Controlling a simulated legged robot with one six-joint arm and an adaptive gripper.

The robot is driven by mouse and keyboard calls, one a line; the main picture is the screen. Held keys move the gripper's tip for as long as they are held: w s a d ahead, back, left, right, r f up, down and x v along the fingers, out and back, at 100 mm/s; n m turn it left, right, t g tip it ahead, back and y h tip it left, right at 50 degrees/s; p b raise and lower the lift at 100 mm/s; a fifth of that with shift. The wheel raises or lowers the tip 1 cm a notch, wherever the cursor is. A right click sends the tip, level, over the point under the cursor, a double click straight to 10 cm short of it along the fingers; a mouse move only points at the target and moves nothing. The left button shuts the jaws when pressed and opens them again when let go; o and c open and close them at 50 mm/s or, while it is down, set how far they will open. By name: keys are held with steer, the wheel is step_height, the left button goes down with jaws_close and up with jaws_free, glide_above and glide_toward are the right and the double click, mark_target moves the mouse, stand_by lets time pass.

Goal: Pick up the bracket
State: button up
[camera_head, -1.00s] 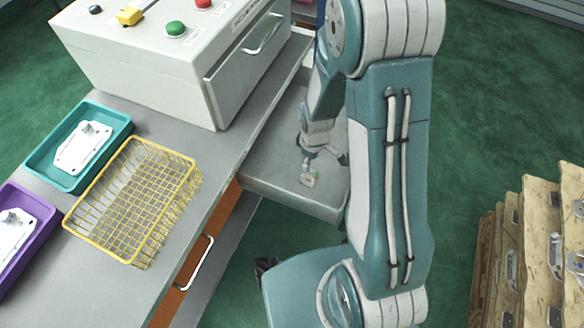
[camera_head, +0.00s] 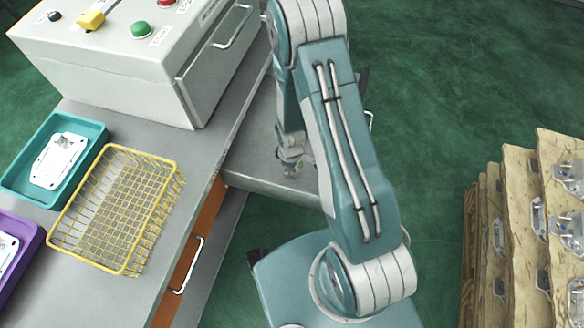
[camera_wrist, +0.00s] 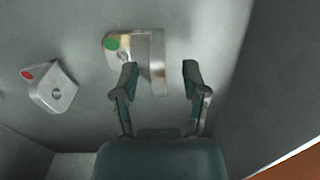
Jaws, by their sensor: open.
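A grey metal bracket with a green mark (camera_wrist: 157,70) lies in the open drawer (camera_head: 250,170). In the wrist view its upright plate stands between my fingertips, and the green-marked part reaches out past the left finger. My gripper (camera_wrist: 159,72) is open around that plate, with a gap on both sides, wider on the right. A second bracket with a red mark (camera_wrist: 52,88) lies to the left, clear of my fingers. In the head view my gripper (camera_head: 291,168) is small and low in the drawer, and the bracket there is mostly hidden.
Drawer walls rise close on the right in the wrist view. On the bench are a yellow wire basket (camera_head: 172,165), a teal tray (camera_head: 100,130) and a purple tray (camera_head: 35,240). A grey control box (camera_head: 125,85) stands behind. Stacked castings (camera_head: 545,200) stand at the right.

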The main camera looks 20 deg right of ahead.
steer(key=shift+d+f, duration=0.2)
steer(key=shift+f, duration=0.65)
steer(key=shift+a, duration=0.1)
steer(key=shift+a, duration=0.1)
jaws_close()
steer(key=shift+r, duration=0.1)
